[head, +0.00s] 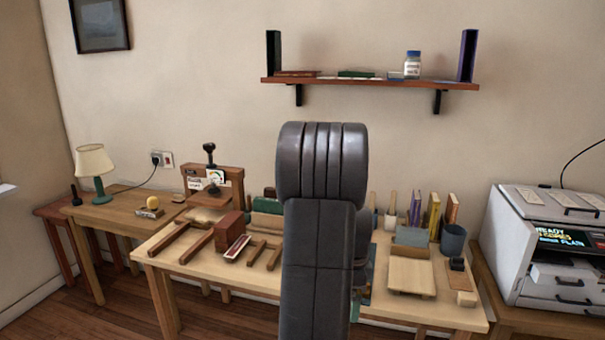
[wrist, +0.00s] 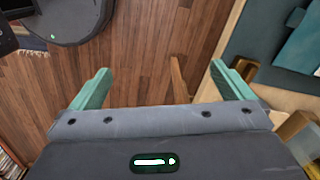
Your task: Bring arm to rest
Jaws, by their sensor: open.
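My arm (head: 320,220) stands upright in the middle of the head view, dark grey, and hides part of the worktable behind it. My gripper is not visible in the head view. In the wrist view my gripper (wrist: 160,88) shows two green fingers spread wide apart. Nothing is between the fingers except the wooden floor (wrist: 140,45) and what looks like a table leg farther below. The gripper holds nothing.
The worktable (head: 455,308) carries wooden tools, books and a tray. A side table with a lamp (head: 95,165) stands left, a white machine (head: 515,240) right. A shelf (head: 370,82) hangs above. In the wrist view a table edge (wrist: 225,62) lies close at right.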

